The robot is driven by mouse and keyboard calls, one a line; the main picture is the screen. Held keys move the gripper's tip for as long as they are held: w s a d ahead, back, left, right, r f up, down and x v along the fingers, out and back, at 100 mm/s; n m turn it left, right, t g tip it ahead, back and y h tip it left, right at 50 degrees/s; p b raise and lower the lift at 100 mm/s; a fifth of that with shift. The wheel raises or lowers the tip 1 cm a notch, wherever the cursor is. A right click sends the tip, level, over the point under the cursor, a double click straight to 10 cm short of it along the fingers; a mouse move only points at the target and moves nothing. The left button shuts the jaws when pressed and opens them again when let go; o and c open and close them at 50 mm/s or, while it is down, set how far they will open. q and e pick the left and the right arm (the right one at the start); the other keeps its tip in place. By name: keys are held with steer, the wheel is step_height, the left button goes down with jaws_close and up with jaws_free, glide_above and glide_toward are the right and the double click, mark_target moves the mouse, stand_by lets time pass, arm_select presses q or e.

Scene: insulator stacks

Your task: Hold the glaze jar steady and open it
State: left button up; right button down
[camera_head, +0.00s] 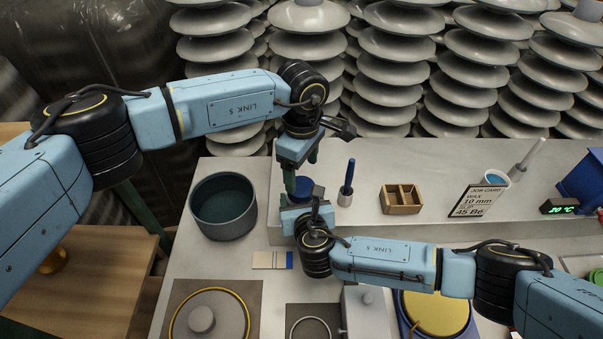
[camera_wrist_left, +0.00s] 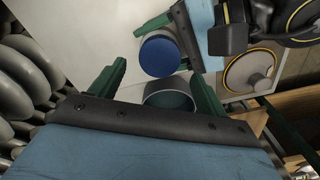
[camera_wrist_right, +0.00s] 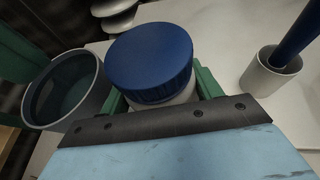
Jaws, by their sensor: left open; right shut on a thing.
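The glaze jar (camera_wrist_right: 152,70) has a wide blue screw lid and a pale body. In the right wrist view my right gripper (camera_wrist_right: 160,100) is shut around the pale body below the lid. The jar's blue lid (camera_head: 301,188) shows only partly in the head view, between my two arms. In the left wrist view the lid (camera_wrist_left: 160,55) is seen from above, beyond my fingers. My left gripper (camera_wrist_left: 155,85) is open and empty; in the head view it (camera_head: 302,178) points down over the jar. I cannot tell whether it touches the lid.
A dark round pot (camera_head: 224,206) stands left of the jar. A blue-handled tool in a small cup (camera_head: 345,200) and a wooden divided box (camera_head: 401,199) stand to the right. A job card (camera_head: 477,202) stands farther right. Stacked grey insulators (camera_head: 390,60) line the back.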

mark_target(302, 185)
arm_select(q)
step_height(302, 185, up, 3)
steer(key=m, duration=0.2)
steer(key=shift+f+m, duration=0.15)
steer(key=shift+m, duration=0.15)
arm_select(e)
steer(key=shift+s+a, duration=0.1)
steer(key=shift+a, duration=0.05)
arm_select(q)
step_height(302, 185, down, 8)
steer(key=shift+r, duration=0.2)
steer(key=c, duration=1)
arm_select(e)
steer(key=shift+a, duration=0.1)
arm_select(q)
steer(key=shift+w+r+n, duration=0.1)
steer(key=shift+w+n, duration=0.05)
steer(key=shift+n, duration=1.25)
arm_select(e)
steer(key=shift+s+a, duration=0.1)
steer(key=shift+a, duration=0.05)
